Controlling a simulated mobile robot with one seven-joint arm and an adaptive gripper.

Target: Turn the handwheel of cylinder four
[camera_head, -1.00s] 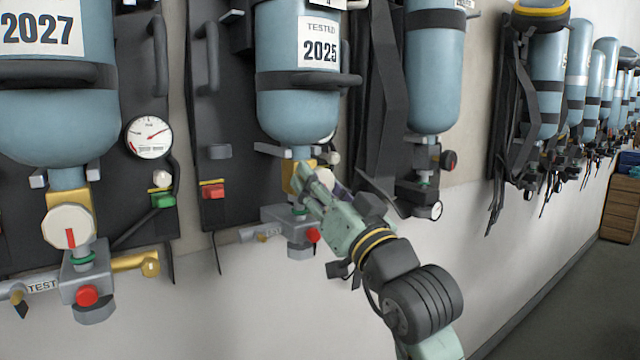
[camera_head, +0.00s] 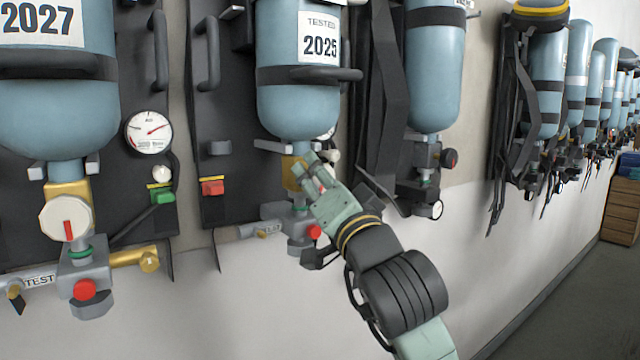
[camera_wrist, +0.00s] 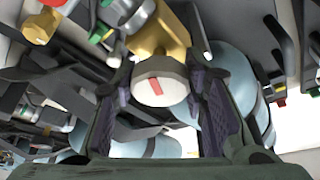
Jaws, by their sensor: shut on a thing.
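A blue cylinder (camera_head: 297,105) with a "TESTED 2025" label hangs upside down in the middle of the head view. Its brass valve (camera_head: 291,174) is at its lower end. My gripper (camera_head: 312,172) is at this valve, reaching in from the lower right, and hides the handwheel there. In the wrist view the round white handwheel (camera_wrist: 161,82) with a red mark sits between my two dark fingers, on a brass valve body (camera_wrist: 157,36). My gripper is shut on the handwheel.
A neighbouring cylinder (camera_head: 60,115) labelled 2027 hangs at left, with its own white handwheel (camera_head: 66,219) and gauge (camera_head: 148,132). Another cylinder (camera_head: 434,75) and black straps (camera_head: 378,110) are close at right. The floor (camera_head: 570,290) at lower right is clear.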

